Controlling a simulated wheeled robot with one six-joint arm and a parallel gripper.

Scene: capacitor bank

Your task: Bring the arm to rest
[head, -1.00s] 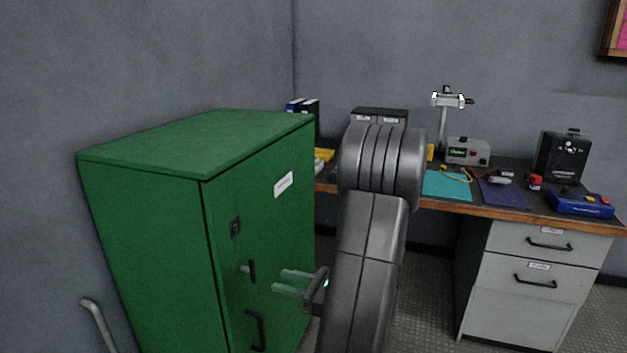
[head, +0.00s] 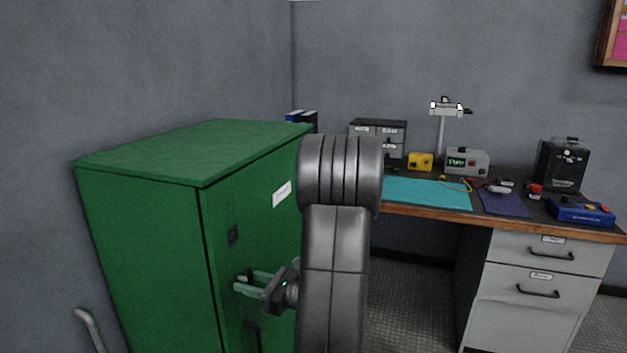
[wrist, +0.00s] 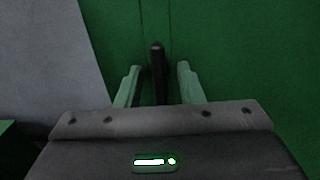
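My gripper (head: 246,280) is at the front of the green cabinet (head: 145,245), by the upper of its dark handles. In the wrist view my gripper (wrist: 158,68) has its two pale green fingers apart. A dark upright handle (wrist: 157,60) stands between them, with a gap to the right finger; the left finger is closer to it. Whether either finger touches the handle, I cannot tell. My arm is bent, its elbow high in the middle of the head view, and it hides part of the cabinet front.
A workbench (head: 425,213) with a teal mat (head: 425,192), a power supply and a black box (head: 562,165) stands to the right. Grey drawers (head: 545,300) are under it. A pale curved rail (head: 90,325) is at the lower left. Floor is open between cabinet and drawers.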

